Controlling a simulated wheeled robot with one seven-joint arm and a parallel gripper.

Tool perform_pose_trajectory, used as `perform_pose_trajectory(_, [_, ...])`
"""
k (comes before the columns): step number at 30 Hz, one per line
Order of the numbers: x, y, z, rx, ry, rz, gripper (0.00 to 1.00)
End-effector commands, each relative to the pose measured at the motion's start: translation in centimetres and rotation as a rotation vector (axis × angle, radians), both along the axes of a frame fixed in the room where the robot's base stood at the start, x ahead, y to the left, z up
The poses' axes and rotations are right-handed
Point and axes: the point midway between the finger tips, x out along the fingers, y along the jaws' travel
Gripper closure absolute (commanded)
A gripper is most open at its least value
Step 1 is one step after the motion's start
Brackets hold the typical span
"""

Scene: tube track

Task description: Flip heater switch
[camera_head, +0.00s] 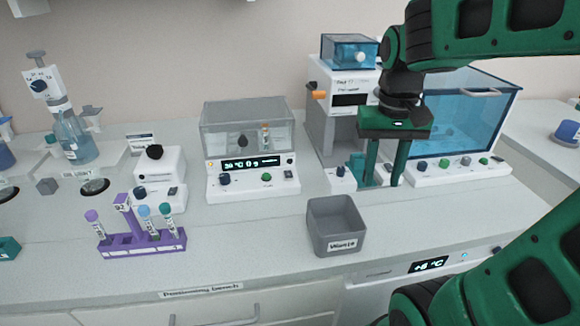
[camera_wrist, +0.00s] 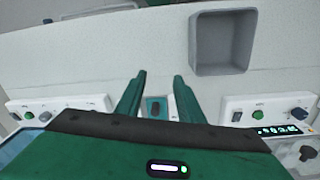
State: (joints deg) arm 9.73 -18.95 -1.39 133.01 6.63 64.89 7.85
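My gripper (camera_head: 381,182) is open and empty, pointing down in front of the tall white device and the blue tank unit. Its two green fingers stand apart in the wrist view (camera_wrist: 159,77), with a small white panel bearing a dark teal piece (camera_wrist: 156,106) visible between them. The middle unit (camera_head: 248,186), with a clear cover and a lit display reading in °C, has a small rocker switch (camera_head: 289,174) at its right end. That switch shows in the wrist view (camera_wrist: 236,116), to the right of the fingers. I cannot read which unit is labelled heater.
A grey waste bin (camera_head: 336,240) stands at the bench front, left of my gripper. The tall device (camera_head: 322,115) and blue tank (camera_head: 470,110) stand close behind. A purple tube rack (camera_head: 142,246) is at the left. The bench between rack and bin is clear.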

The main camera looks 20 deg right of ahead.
Motion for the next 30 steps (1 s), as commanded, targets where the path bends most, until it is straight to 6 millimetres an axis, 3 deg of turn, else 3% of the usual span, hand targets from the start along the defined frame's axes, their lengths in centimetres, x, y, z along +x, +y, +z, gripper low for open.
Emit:
perform_pose_trajectory(1, [2.7, 1.4, 0.9, -0.004, 0.004, 0.036, 0.66])
perform_pose_trajectory(6, [9.9, 7.1, 3.3, 0.004, 0.001, 0.136, 0.66])
perform_pose_trajectory(12, [14.7, 12.8, 4.7, 0.03, 0.001, 0.215, 0.66])
perform_pose_trajectory(16, [15.9, 14.5, 5.0, 0.041, 0.001, 0.237, 0.66])
perform_pose_trajectory(20, [16.2, 14.9, 4.5, 0.045, 0.002, 0.242, 0.66])
perform_pose_trajectory(30, [16.0, 14.7, -0.9, 0.044, 0.005, 0.237, 0.66])
